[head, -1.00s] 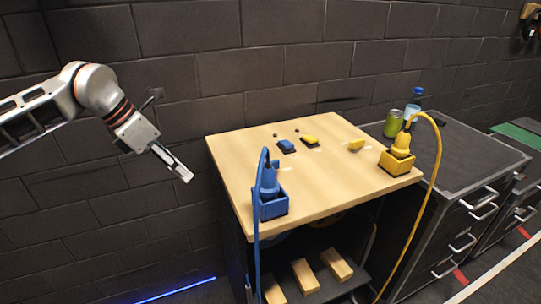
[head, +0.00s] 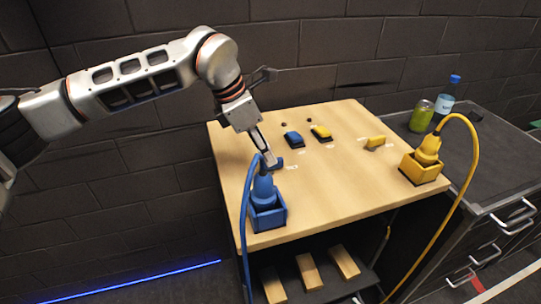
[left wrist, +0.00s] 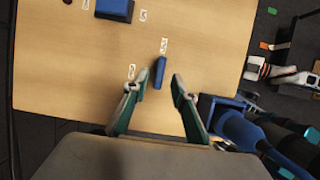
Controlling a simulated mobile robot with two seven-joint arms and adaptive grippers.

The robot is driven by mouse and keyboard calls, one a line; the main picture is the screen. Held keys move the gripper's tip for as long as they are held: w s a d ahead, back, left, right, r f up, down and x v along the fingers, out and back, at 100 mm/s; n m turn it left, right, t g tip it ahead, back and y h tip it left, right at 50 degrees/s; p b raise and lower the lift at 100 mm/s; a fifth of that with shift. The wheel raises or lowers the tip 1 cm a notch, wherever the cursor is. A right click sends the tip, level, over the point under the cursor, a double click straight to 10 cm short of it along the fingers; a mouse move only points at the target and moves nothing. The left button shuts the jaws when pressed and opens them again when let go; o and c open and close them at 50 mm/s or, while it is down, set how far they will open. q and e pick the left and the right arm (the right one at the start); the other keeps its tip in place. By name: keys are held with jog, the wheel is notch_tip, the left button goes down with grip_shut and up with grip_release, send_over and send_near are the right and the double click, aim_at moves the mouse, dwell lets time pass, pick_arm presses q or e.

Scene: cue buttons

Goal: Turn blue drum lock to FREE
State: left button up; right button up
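The blue drum lock shows as a narrow blue handle in the left wrist view (left wrist: 160,72), with small white labels, too small to read, at its far end and beside it. In the head view the blue lock (head: 277,163) is partly hidden behind my left gripper (head: 268,160). In the left wrist view my left gripper (left wrist: 160,78) is open, its two fingertips on either side of the handle's near part, with a gap on each side. I cannot tell how far above the table top they are. My right gripper is in neither view.
A blue plug in a box (head: 267,212) with a cable stands close in front of the lock. A blue button (head: 293,139), a yellow button (head: 321,132), a yellow handle (head: 375,142) and a yellow plug box (head: 424,166) are farther right. The table's middle (head: 340,185) is clear.

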pick_arm(q)
jog(key=shift+x, duration=1.55)
grip_shut()
